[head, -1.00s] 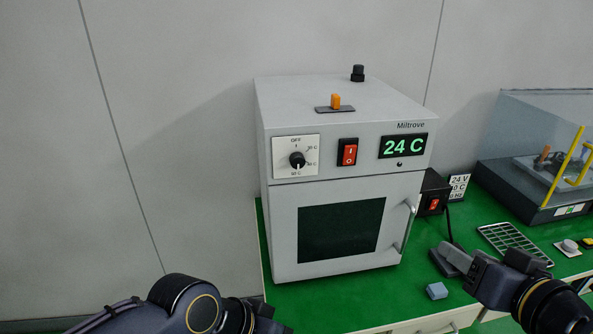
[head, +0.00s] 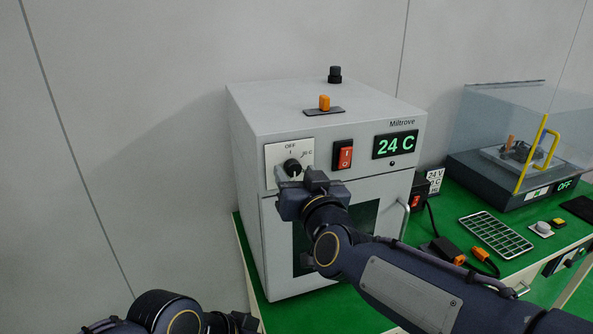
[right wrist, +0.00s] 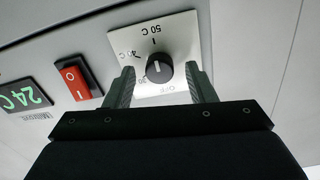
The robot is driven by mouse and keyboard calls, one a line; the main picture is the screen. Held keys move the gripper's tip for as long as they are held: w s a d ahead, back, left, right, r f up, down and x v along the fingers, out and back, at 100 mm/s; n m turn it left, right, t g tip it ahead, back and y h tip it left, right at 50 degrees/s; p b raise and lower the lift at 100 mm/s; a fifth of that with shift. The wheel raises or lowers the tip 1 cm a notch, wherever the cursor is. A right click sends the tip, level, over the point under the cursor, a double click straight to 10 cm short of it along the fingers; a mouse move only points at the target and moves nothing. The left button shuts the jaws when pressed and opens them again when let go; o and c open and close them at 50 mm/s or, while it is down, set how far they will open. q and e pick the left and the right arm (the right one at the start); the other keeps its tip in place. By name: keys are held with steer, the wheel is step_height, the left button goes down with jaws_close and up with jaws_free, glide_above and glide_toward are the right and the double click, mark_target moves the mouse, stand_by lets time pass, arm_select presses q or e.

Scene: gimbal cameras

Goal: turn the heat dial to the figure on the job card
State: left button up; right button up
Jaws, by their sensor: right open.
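The heat dial (head: 292,167) is a black knob on a white plate on the grey oven's front. In the right wrist view the dial (right wrist: 159,68) appears upside down, with OFF at the bottom and 50 C at the top. A short white mark shows on the knob; I cannot tell exactly where it points. My right gripper (head: 293,179) is open, its fingers on either side of the knob (right wrist: 160,84); contact is unclear. My left gripper (head: 240,322) is barely visible at the bottom edge.
A wire rack (head: 495,235) and a clear-covered box (head: 520,150) stand on the green bench to the right.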

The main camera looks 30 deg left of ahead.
steer(key=shift+w+a, duration=0.2)
steer(key=shift+a, duration=0.05)
steer(key=c, duration=1)
steer(key=shift+o, duration=0.2)
